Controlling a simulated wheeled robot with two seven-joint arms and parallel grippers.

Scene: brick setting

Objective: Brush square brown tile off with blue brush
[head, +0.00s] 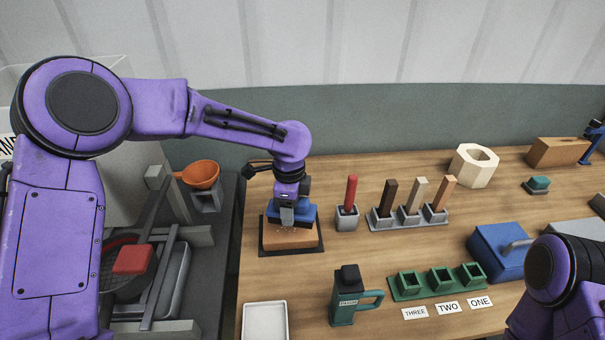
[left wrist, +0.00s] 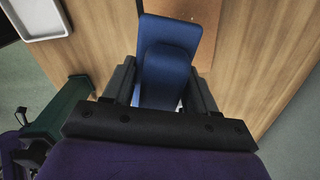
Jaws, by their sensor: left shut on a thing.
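The square brown tile (head: 290,238) lies on a dark square base at the left part of the wooden table. The blue brush (head: 305,213) is over the tile, with small pale specks near its lower edge. My left gripper (head: 287,212) points down over the tile and is shut on the brush. In the left wrist view the brush (left wrist: 166,62) sits between the two dark fingers, and a bit of the brown tile (left wrist: 207,15) shows beyond it. Whether the brush touches the tile is hard to tell. Of my right arm only a purple link shows at the lower right; its gripper is out of view.
A grey holder with a red-handled tool (head: 351,192) stands just right of the tile. A rack with several wooden sticks (head: 411,214), a green jug (head: 345,298), green cups (head: 440,279) and a white tray (head: 264,304) are around. Bare table lies between them.

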